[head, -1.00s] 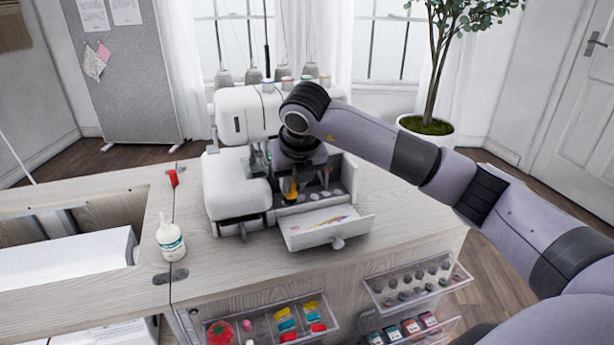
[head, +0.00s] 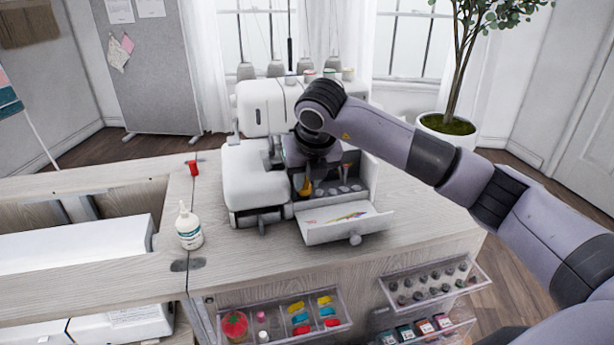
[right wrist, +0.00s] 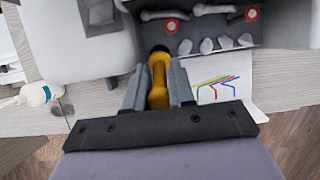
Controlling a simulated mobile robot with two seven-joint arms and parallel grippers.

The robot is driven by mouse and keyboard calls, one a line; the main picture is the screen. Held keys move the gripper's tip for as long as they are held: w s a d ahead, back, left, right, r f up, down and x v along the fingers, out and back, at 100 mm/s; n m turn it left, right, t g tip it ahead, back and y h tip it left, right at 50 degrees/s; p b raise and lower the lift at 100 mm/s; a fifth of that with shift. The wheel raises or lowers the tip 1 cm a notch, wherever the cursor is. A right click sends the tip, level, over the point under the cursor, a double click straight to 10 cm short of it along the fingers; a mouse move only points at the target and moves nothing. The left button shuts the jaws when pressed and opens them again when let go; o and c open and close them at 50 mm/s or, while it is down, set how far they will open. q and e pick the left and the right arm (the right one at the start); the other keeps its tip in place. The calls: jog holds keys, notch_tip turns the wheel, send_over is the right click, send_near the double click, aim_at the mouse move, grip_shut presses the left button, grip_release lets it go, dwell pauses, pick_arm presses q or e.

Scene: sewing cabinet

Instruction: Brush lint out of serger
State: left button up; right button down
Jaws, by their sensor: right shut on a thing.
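The white serger (head: 262,110) stands on the wooden cabinet top, with its front cover (head: 345,222) folded down and a coloured threading diagram on the cover's inside. Its open inner bay (head: 345,184) shows grey looper parts; the right wrist view shows the bay (right wrist: 205,32) from above. My right gripper (right wrist: 158,88) is shut on a yellow-orange lint brush (right wrist: 158,80), whose dark tip points into the bay's left side. In the head view the brush (head: 306,187) shows below my right wrist. Whether the tip touches anything is unclear. My left gripper is not in view.
A white bottle (head: 189,228) and a small red object (head: 193,168) stand left of the serger. Clear trays of notions (head: 285,320) and bobbins (head: 436,282) hang on the cabinet front. The cabinet top right of the serger is clear.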

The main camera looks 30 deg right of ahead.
jog(key=shift+f, duration=0.2)
jog(key=shift+d, duration=0.1)
jog(key=shift+s+d+r, duration=0.15)
jog(key=shift+d, duration=0.35)
jog(key=shift+d, duration=0.1)
jog(key=shift+s+d+b, duration=0.1)
jog(key=shift+d+b, duration=0.25)
jog(key=shift+d, duration=0.1)
jog(key=shift+d, duration=0.1)
jog(key=shift+s+d, duration=0.15)
jog(key=shift+d, duration=0.3)
